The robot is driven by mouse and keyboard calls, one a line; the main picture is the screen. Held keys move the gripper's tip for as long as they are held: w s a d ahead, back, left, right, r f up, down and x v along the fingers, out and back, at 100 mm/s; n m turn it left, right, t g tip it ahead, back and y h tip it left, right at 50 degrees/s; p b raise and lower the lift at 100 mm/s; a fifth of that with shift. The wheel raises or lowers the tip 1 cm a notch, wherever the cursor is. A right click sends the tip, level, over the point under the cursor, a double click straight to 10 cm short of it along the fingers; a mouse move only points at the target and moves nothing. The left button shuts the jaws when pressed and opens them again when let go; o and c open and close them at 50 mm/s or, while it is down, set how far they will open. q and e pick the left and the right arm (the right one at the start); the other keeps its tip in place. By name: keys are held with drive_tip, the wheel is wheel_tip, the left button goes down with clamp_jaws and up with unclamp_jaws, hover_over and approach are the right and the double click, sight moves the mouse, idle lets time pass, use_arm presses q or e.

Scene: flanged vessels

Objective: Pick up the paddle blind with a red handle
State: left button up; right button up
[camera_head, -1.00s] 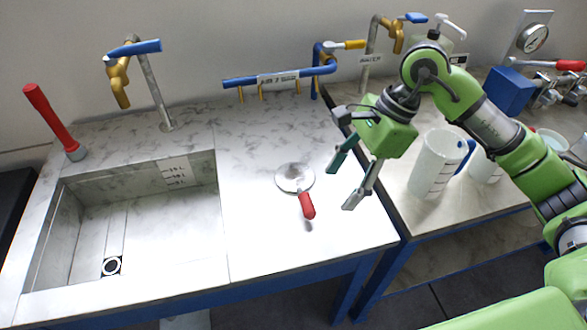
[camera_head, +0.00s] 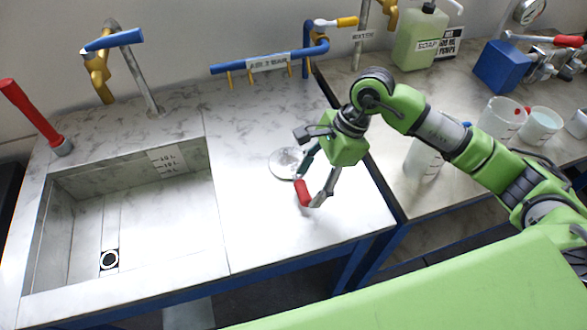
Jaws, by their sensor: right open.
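The paddle blind (camera_head: 284,162) is a grey metal disc with a red handle (camera_head: 303,194). It lies on the marble counter to the right of the sink, with the handle towards the front edge. My right gripper (camera_head: 307,188) is open over the handle, its two fingers pointing down and reaching to either side of it. One finger hides the neck between disc and handle. I cannot tell whether the fingers touch the handle. My left gripper is not in the picture.
The sink basin (camera_head: 140,222) opens at the left, with a red lever (camera_head: 30,115) and a blue-handled tap (camera_head: 112,40) behind it. A blue pipe (camera_head: 255,66) runs along the back. Beakers (camera_head: 502,118), a soap canister (camera_head: 420,38) and a blue box (camera_head: 502,66) stand on the right bench.

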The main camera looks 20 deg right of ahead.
sight(304, 189)
drive_tip(key=p+x, duration=0.1)
drive_tip(key=x, duration=0.3)
drive_tip(key=shift+a, duration=0.2)
drive_tip(key=c, duration=1.5)
drive_tip(key=shift+o, duration=0.2)
drive_tip(key=shift+w+r, duration=0.1)
drive_tip(key=shift+r, duration=0.15)
